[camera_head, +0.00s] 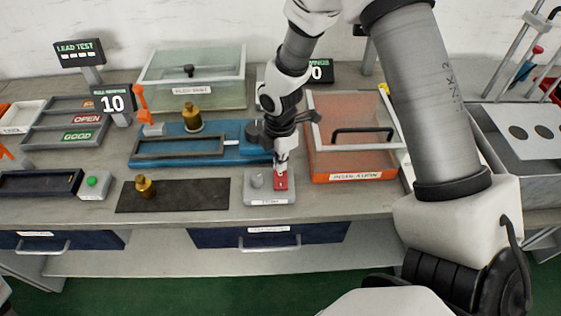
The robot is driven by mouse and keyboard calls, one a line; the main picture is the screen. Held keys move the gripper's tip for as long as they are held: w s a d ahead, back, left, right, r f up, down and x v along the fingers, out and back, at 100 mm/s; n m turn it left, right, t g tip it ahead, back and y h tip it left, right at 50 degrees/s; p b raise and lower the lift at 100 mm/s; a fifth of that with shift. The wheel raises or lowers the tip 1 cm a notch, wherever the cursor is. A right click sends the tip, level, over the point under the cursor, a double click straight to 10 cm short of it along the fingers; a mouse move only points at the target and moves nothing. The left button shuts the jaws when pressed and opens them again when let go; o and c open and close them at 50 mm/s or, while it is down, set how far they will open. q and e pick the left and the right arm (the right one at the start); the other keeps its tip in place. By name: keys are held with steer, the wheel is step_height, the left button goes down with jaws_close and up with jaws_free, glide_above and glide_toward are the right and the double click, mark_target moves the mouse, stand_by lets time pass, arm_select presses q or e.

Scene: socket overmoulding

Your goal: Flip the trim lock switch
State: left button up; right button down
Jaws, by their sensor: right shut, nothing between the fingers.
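The trim switch box (270,197) is a small grey unit at the bench's front edge with a label on its front. It carries a red switch part (281,181) on its right and a grey round knob (257,180) on its left. My right gripper (281,168) is shut and empty, pointing down right at the red part. It hides the top of that part, so I cannot tell whether it touches or which way the switch lies. My left gripper is not in view.
An orange clear-sided bin (345,175) stands close on the right. A blue fixture (180,160) lies behind. A dark mat (172,195) with a brass piece (145,187) is on the left. A green button (92,182) sits farther left.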

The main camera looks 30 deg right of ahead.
steer(key=shift+f+b, duration=0.6)
steer(key=shift+f, duration=0.6)
stand_by(0.7)
step_height(320, 180, up, 7)
steer(key=p, duration=0.8)
steer(key=shift+r, duration=0.15)
